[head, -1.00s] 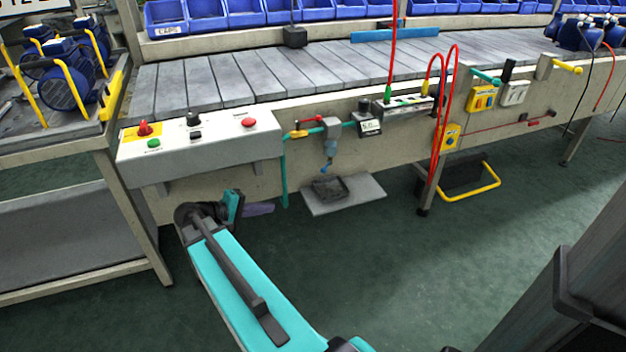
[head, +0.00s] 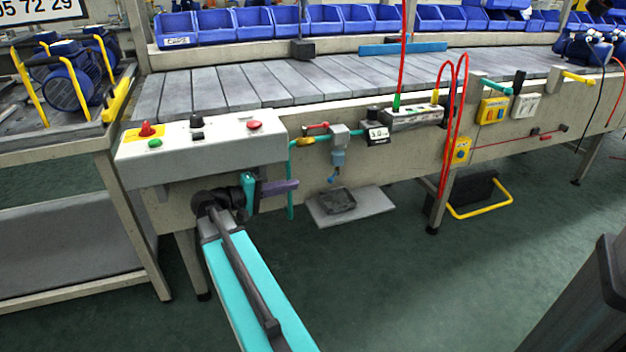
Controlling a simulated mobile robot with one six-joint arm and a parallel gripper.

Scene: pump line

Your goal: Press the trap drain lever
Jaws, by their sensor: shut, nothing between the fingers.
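The trap (head: 338,152) is a grey and blue-grey bowl unit hanging on the front of the conveyor frame, on a teal air pipe. A small blue drain lever (head: 333,178) sticks out at its lower end. My gripper (head: 294,184), with purple fingers, is shut and empty. It points right, to the left of the drain lever and at about the same height in the picture, with a clear gap between them. The teal vertical pipe (head: 290,205) shows close to the fingers; I cannot tell the depth between them.
A control box (head: 200,150) with buttons juts out above my gripper. A pressure display (head: 378,134) sits right of the trap. Red hoses (head: 447,150) hang further right. The green floor in front is clear.

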